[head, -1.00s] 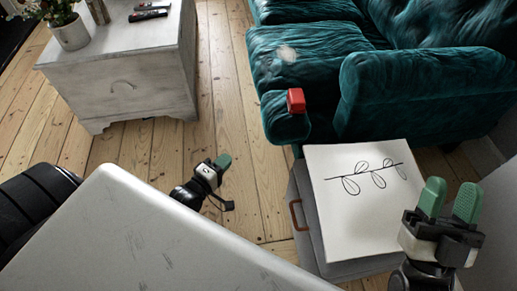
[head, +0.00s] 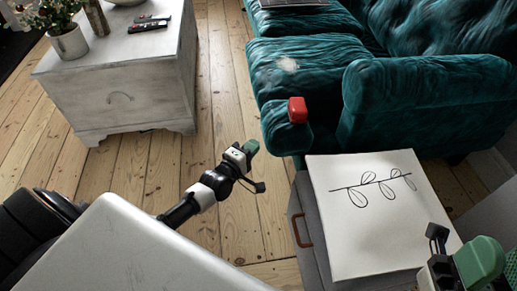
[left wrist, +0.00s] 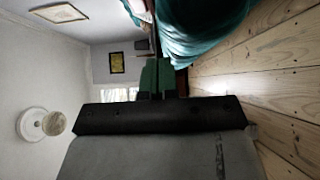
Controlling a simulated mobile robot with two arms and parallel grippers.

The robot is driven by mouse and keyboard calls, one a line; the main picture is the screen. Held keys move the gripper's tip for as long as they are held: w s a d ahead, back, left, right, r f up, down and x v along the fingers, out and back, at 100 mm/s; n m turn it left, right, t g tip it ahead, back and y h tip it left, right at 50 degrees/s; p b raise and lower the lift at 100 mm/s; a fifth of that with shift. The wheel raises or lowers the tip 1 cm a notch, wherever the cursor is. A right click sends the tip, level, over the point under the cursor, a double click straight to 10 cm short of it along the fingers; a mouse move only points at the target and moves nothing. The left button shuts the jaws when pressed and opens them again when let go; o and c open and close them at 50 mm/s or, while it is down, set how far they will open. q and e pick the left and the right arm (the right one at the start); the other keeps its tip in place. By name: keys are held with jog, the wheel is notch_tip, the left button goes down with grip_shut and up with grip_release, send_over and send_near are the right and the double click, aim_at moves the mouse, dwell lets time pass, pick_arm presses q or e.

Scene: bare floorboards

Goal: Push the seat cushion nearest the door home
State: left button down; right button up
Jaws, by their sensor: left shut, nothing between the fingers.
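The teal sofa (head: 410,110) has two seat cushions in the head view. The nearer seat cushion (head: 315,75) lies beside the near armrest; the farther seat cushion (head: 290,22) is partly cut off at the top. No door is clearly seen, so I cannot tell which cushion is nearest it. My left gripper (head: 248,148) is shut and empty, over the floor in front of the sofa, apart from it. Its green fingers (left wrist: 157,76) show together in the left wrist view, with the sofa (left wrist: 200,30) beyond. My right gripper (head: 505,264) is open at the lower right, partly cut off.
A red object (head: 297,110) sits at the sofa's near front corner. A grey box-like piece (head: 312,235) carries a white panel with a leaf drawing (head: 375,215). A whitewashed chest (head: 120,85) with plants and remotes stands left. Floorboards (head: 222,80) between chest and sofa are clear.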

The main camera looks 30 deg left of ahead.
aim_at(293, 138)
pick_arm(q)
jog(key=shift+w+d, duration=0.6)
jog(key=shift+d, duration=0.15)
jog(key=w+d, duration=0.4)
jog(key=d, duration=0.1)
jog(key=w+d, duration=0.2)
jog(key=shift+d+r, duration=0.25)
jog(key=shift+d, duration=0.15)
